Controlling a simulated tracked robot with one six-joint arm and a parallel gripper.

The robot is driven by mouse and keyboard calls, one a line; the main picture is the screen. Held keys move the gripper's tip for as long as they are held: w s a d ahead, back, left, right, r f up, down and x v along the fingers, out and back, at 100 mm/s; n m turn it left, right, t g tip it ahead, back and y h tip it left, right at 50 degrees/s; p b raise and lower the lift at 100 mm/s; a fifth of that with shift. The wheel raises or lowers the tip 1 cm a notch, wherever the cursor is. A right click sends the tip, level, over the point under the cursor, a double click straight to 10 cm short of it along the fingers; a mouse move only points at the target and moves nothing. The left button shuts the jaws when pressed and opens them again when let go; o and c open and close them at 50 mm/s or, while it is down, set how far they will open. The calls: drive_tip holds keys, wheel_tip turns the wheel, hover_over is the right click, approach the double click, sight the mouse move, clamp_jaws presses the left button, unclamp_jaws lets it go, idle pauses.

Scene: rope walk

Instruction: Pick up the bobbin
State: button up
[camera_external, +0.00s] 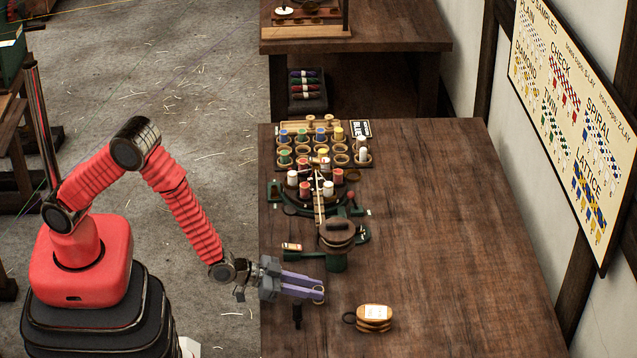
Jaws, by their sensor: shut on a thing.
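My gripper (312,288) is low over the front left part of the brown table, its purple fingers pointing right. It is shut on a bobbin (319,295), of which only a small pale, round edge shows at the fingertips. The fingers hide most of it, and I cannot tell its thread colour or whether it touches the table. Several other bobbins with blue, green, red, yellow and white thread stand in a wooden rack (328,126) and on a round braiding stand (352,211) farther back.
A tan wound bundle (374,318) with a white label lies right of my gripper. A small dark tool (297,316) lies just below it. A green-based device (319,262) stands close behind. The right side of the table (465,240) is clear, up to the wall.

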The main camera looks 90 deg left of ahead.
drive_tip(key=shift+r, duration=0.15)
wheel_tip(320, 180, up, 10)
idle(0.6)
